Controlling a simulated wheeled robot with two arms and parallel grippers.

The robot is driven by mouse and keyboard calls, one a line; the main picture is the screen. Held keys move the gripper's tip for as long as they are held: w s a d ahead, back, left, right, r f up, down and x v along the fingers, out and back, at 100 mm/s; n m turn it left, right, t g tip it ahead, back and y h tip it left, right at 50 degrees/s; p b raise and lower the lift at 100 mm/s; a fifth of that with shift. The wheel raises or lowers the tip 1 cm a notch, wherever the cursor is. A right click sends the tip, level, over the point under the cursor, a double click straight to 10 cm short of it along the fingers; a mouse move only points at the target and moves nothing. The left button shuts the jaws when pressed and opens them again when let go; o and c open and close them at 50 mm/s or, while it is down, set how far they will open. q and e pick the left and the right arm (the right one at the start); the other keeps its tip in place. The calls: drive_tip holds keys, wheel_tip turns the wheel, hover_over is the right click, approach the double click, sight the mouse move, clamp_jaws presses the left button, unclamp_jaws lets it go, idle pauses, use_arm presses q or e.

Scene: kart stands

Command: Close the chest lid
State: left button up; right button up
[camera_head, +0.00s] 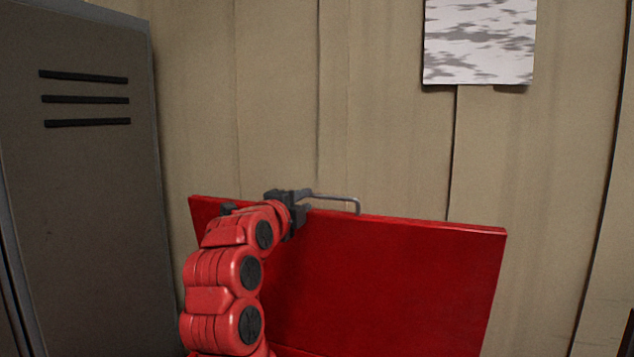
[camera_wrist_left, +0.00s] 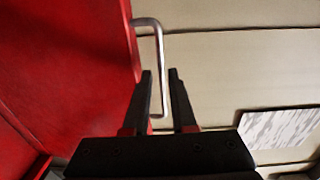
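The red chest lid (camera_head: 385,285) stands raised in front of the wall, its broad face toward me. A grey bar handle (camera_head: 340,197) sticks up from its top edge. My left gripper (camera_head: 302,200) is at the left end of this handle. In the left wrist view, the lid (camera_wrist_left: 60,60) is on the left, and the handle (camera_wrist_left: 158,50) runs between the two dark fingers of my left gripper (camera_wrist_left: 160,73). The fingers are apart, with small gaps beside the bar. The chest body is mostly hidden below the picture. My right gripper is not in view.
A grey locker (camera_head: 85,200) with dark vent slots stands on the left, close to my left arm. A panelled beige wall (camera_head: 280,100) is behind the lid, with a grey-and-white poster (camera_head: 480,42) on it. The space above the lid is clear.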

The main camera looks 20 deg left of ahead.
sight(313, 195)
use_arm(q)
drive_tip(key=w+p, duration=0.3)
drive_tip(key=w, duration=0.3)
drive_tip(key=shift+w+r, duration=0.1)
drive_tip(key=shift+r, duration=0.05)
drive_tip(key=shift+w+p, duration=0.35)
drive_tip(key=shift+w, duration=0.3)
drive_tip(key=shift+w+d+f, duration=0.1)
drive_tip(key=shift+w+f, duration=0.15)
clamp_jaws()
idle(0.4)
